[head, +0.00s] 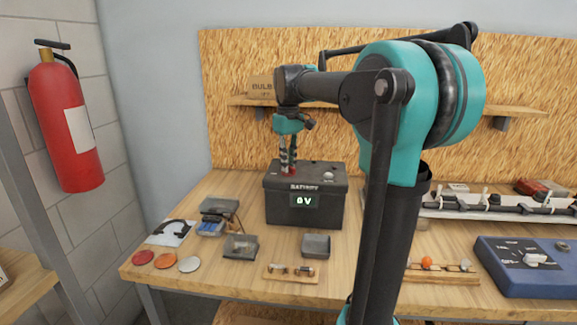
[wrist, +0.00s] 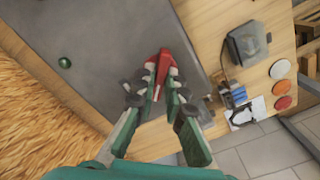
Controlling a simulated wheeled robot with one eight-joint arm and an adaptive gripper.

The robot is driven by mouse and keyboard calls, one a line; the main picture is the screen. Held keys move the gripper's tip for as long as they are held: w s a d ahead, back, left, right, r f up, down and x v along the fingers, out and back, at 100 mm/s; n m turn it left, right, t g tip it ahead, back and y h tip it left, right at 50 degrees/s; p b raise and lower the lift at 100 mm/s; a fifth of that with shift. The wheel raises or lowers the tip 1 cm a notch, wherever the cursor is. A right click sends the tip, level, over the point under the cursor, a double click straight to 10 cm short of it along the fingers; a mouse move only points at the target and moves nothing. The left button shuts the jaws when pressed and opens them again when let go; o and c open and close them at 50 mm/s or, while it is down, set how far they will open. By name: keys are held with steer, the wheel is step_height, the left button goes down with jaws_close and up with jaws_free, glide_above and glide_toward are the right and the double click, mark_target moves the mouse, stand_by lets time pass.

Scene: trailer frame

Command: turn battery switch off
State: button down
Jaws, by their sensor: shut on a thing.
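A dark grey battery box (head: 335,204) stands on the workbench in the head view, with the word BATTERY and a small lit display (head: 304,200) on its front. The display shows one digit and V; the digit looks like 0 or 8. My gripper (head: 288,169) points down onto the left part of the box's top. In the wrist view my gripper (wrist: 160,88) is shut on a red switch (wrist: 163,59) on the box's top. The fingers hide part of the switch. A small round green piece (wrist: 65,62) sits elsewhere on the top.
The workbench (head: 210,278) holds small grey boxes (head: 240,246), coloured discs (head: 166,261) and a blue device (head: 530,270). A wooden shelf (head: 450,112) runs along the back board above the battery. A red fire extinguisher (head: 67,125) hangs on the left wall.

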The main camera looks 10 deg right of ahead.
steer(key=shift+n, duration=0.6)
steer(key=n, duration=0.4)
steer(key=shift+n, duration=2.1)
steer(key=c, duration=1.5)
jaws_free()
